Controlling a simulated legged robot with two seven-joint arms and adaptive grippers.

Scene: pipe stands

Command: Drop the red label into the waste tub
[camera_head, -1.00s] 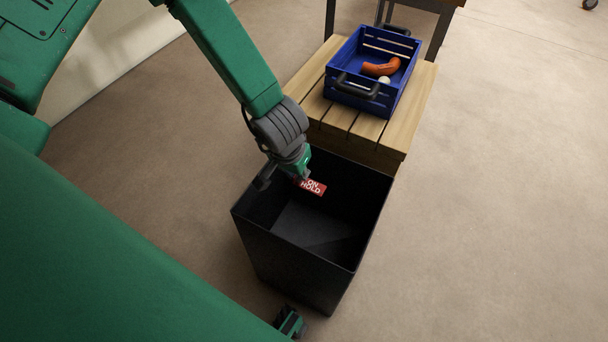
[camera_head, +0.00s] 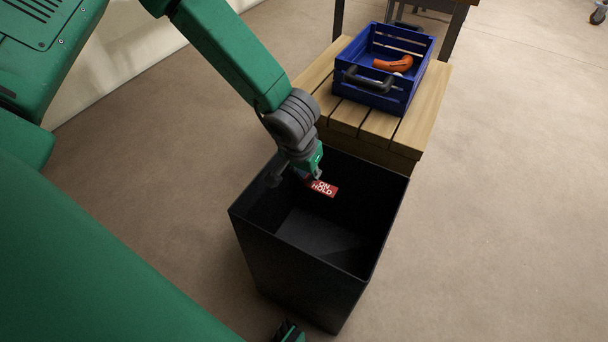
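The red label (camera_head: 323,188), with white "ON HOLD" lettering, hangs at the tip of my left gripper (camera_head: 314,178). The gripper seems shut on the label's upper left edge, though the fingers are small and partly dark against the tub. The black waste tub (camera_head: 300,272) stands open on the floor below. Label and gripper show within the outline of its opening, near the back wall. The label's exact height against the rim is hard to tell. A small green and black part, likely my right gripper (camera_head: 288,332), shows at the bottom edge, mostly cut off.
A slatted wooden bench (camera_head: 428,108) stands right behind the tub. On it is a blue crate (camera_head: 377,97) with dark handles, holding an orange curved pipe piece (camera_head: 394,64) and a small pale item. The floor (camera_head: 510,210) to the right is clear.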

